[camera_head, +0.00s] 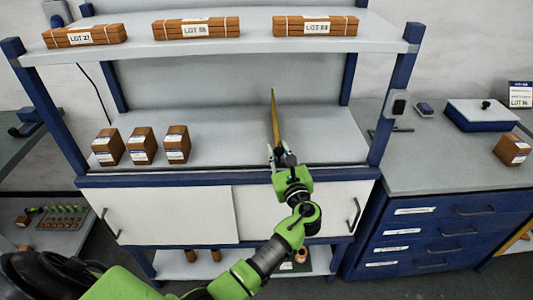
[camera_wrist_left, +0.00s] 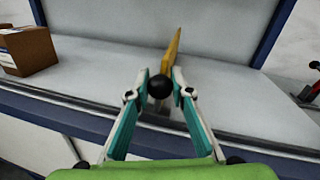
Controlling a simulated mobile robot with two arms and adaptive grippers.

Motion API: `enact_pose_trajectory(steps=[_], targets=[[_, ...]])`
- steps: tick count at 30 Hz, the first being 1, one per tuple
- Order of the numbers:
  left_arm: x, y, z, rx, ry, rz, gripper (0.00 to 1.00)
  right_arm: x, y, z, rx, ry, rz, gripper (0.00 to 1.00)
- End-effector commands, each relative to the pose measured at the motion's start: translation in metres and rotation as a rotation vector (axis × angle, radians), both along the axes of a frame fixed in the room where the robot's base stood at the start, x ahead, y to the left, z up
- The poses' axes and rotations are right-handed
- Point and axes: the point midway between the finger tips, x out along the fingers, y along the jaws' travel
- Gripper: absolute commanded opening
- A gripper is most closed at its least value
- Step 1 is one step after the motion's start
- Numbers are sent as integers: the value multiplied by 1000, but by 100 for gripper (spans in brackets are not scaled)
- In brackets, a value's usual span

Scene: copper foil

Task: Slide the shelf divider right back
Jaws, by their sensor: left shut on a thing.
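The shelf divider (camera_head: 275,115) is a thin yellow upright panel, seen nearly edge-on, standing on the lower shelf board (camera_head: 235,140) right of the middle. Its yellow panel also shows in the left wrist view (camera_wrist_left: 173,52), with a round black knob (camera_wrist_left: 160,87) at its near end. My left gripper (camera_head: 283,158) is at the shelf's front edge, with its fingers (camera_wrist_left: 160,92) on either side of the knob and shut on it. The fingers hide part of the divider's front end. My right gripper is not in view.
Three brown labelled blocks (camera_head: 142,146) stand left on the same shelf. Blue posts (camera_head: 392,110) bound the shelf. Several brown bundles (camera_head: 195,28) lie on the upper shelf. A drawer bench (camera_head: 440,165) stands right. The board is clear on both sides of the divider.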

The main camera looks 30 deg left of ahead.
Motion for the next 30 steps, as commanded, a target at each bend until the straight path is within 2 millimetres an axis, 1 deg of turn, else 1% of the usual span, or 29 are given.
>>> enact_pose_trajectory(steps=[1,3,7,10,23,24,25,26,30], targets=[[5,-9,-3,0,0,-3,0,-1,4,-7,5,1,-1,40],[11,-18,-4,-1,1,-2,0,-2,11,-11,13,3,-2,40],[18,-31,-3,-1,0,-1,0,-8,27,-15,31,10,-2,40],[22,-36,-2,-1,1,-1,0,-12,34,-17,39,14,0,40],[24,-41,-1,-1,0,-5,0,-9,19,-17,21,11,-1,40],[24,-41,-1,-1,0,-5,28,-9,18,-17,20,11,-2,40],[24,-41,-1,-1,0,-5,36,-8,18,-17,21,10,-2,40],[24,-41,-1,-1,0,-5,38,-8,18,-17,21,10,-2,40],[24,-40,-1,-1,0,-2,38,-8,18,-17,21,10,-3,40]])
